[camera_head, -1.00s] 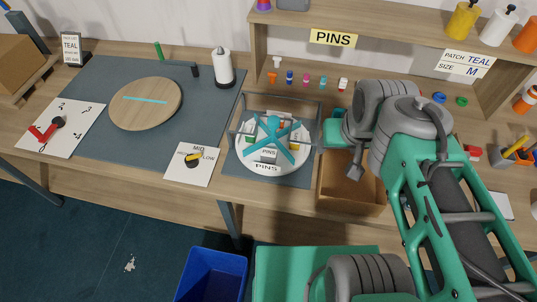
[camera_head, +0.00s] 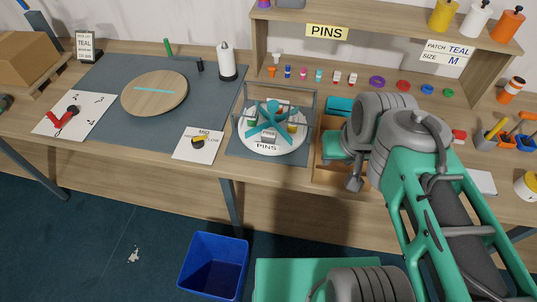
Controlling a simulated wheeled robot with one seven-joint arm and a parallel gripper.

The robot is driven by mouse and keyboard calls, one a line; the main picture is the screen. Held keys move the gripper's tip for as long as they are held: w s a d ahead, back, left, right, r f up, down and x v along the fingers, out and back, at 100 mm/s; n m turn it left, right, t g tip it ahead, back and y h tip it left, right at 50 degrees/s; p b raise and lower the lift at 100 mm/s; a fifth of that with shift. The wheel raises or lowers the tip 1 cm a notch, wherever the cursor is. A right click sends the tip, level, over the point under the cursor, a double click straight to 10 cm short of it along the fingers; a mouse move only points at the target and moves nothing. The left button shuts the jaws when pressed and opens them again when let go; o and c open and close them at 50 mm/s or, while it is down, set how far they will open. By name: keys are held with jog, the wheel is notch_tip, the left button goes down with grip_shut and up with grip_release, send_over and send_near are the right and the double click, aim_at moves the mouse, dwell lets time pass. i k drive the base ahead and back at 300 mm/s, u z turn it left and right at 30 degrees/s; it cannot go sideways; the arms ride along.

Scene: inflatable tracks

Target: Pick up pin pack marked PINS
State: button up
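A white round turntable (camera_head: 243,141) with teal cross dividers stands on the bench inside a wire frame, its front edge marked PINS. A small grey pack (camera_head: 269,137) sits in its front compartment; any writing on it is too small to read now. Other small packs sit in the other compartments, partly hidden by the dividers. My gripper (camera_head: 354,184) seems to be the grey end part at the right of the turntable, over an open wooden bin (camera_head: 330,174). It is apart from the pack. Its fingers cannot be made out.
A wooden shelf (camera_head: 384,32) with a PINS sign (camera_head: 327,32) stands behind, several coloured pins below it. A blue bin (camera_head: 213,265) stands on the floor. My arm covers the bench right of the turntable.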

aim_at(267, 136)
jog(key=z, duration=1.3)
jog(key=i, duration=0.4)
jog(key=u, duration=4.25)
